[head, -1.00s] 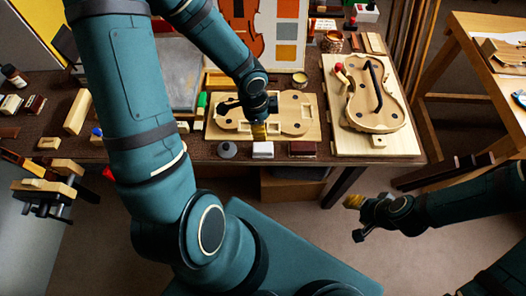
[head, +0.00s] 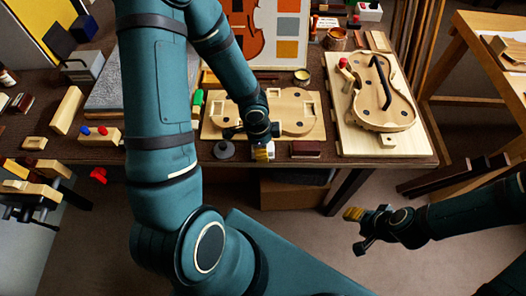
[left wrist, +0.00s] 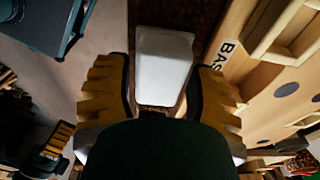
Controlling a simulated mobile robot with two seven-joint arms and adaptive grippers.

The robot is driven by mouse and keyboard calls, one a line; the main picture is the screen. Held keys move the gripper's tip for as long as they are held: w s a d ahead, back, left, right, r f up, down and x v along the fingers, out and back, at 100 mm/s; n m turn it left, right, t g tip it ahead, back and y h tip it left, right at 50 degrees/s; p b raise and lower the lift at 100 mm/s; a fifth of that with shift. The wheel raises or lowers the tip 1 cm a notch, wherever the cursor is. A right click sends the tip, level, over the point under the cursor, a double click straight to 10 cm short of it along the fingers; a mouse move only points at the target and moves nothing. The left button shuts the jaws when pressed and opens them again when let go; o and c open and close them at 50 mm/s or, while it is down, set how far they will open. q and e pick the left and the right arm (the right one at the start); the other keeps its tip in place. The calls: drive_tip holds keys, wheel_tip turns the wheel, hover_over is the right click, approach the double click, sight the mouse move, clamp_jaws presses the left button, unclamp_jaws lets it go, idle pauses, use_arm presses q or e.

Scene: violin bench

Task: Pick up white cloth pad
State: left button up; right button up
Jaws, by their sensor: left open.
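The white cloth pad (left wrist: 163,65) is a pale, rounded block on the brown bench top, seen from above in the left wrist view. My left gripper (left wrist: 160,95) is open, with a yellow ribbed finger to each side of the pad's near end and nothing held. In the head view the left gripper (head: 262,150) hangs over the bench's front edge and covers most of the pad (head: 271,150). My right gripper (head: 358,229) is off the bench at the lower right, apart from everything; its jaw opening is unclear.
A dark red block (head: 305,149) lies just right of the pad and a grey round-based knob (head: 224,149) just left. Behind is a wooden violin mould (head: 300,110) on a board. A violin body (head: 384,95) lies on a board at right.

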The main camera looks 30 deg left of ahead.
use_arm(q)
drive_tip(key=shift+f, duration=0.3)
drive_tip(key=c, duration=0.7)
drive_tip(key=shift+c, duration=0.2)
drive_tip(key=shift+r, duration=0.1)
wheel_tip(320, 180, up, 10)
drive_tip(key=p, duration=0.6)
